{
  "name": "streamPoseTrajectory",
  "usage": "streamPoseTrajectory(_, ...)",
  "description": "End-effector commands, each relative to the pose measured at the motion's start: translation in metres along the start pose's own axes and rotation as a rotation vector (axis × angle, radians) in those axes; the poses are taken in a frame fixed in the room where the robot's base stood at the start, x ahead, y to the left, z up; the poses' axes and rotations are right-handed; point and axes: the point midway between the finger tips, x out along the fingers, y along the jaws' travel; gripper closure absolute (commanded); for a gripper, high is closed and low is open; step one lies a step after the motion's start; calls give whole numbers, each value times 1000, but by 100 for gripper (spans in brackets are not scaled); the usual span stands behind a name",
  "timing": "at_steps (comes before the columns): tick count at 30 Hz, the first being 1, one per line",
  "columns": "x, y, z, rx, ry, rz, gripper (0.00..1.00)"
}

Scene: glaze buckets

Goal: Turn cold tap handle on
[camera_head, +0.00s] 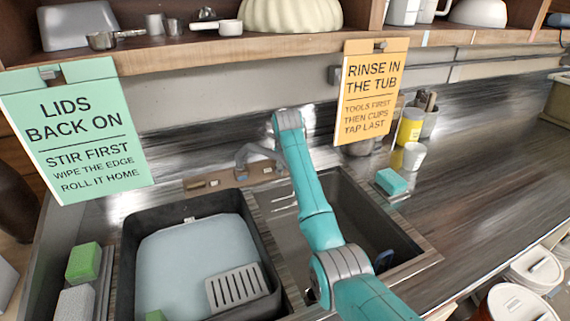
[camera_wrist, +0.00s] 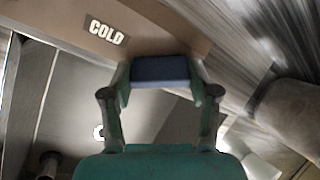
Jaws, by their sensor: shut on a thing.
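The cold tap handle (camera_wrist: 160,68) shows in the wrist view as a dark blue block. It lies between the fingertips of my gripper (camera_wrist: 160,80), which is shut on it. A white "COLD" label (camera_wrist: 107,32) is on the brown ledge to its upper left. In the head view my teal arm reaches over the sink to the back ledge and hides the cold handle and my gripper. The grey tap (camera_head: 256,152) shows just left of the arm. I cannot tell how far the handle is turned.
The sink basin (camera_head: 350,200) lies under my arm. A dark tub (camera_head: 130,235) holding pale liquid and a grey grate (camera_head: 237,288) stands at left. An orange sign (camera_head: 370,92) hangs close right of the arm; a green sign (camera_head: 78,130) hangs at left. The right counter has clear room.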

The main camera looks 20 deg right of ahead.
Motion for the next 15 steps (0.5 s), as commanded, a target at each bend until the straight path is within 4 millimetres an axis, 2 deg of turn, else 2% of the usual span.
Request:
streamPoseTrajectory(5,0,0,0,1,0,0,74)
streamPoseTrajectory(6,0,0,0,1,0,0,32)
streamPoseTrajectory(8,0,0,0,2,0,0,17)
streamPoseTrajectory(9,0,0,0,2,0,0,15)
streamPoseTrajectory(15,0,0,0,2,0,0,15)
